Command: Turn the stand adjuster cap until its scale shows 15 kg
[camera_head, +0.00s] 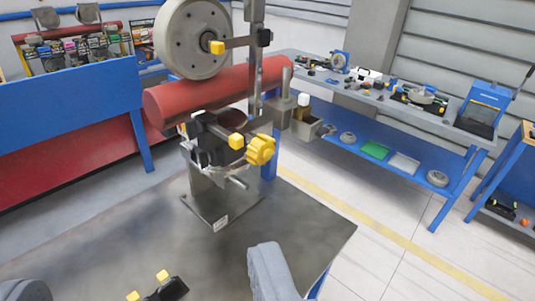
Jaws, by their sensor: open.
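A metal stand (222,198) is fixed on a dark worktable. It carries a red tube (215,92) with a pale wheel (194,40) above it. A yellow lobed knob (261,149) is on the stand's front, below the tube. A small white-topped cylinder (303,101) sits at the stand's right side. I cannot tell which of these is the adjuster cap, and no scale reading is legible. My gripper (150,284) is at the bottom edge, its two grey fingers wide apart and empty. It is in front of the stand, touching neither knob nor cylinder.
A black part with yellow ends (165,288) lies on the worktable (110,235) near the bottom edge. The table top around the stand's base is otherwise clear. A blue bench (80,98) stands behind left, and a shelved bench (440,133) with several parts stands behind right.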

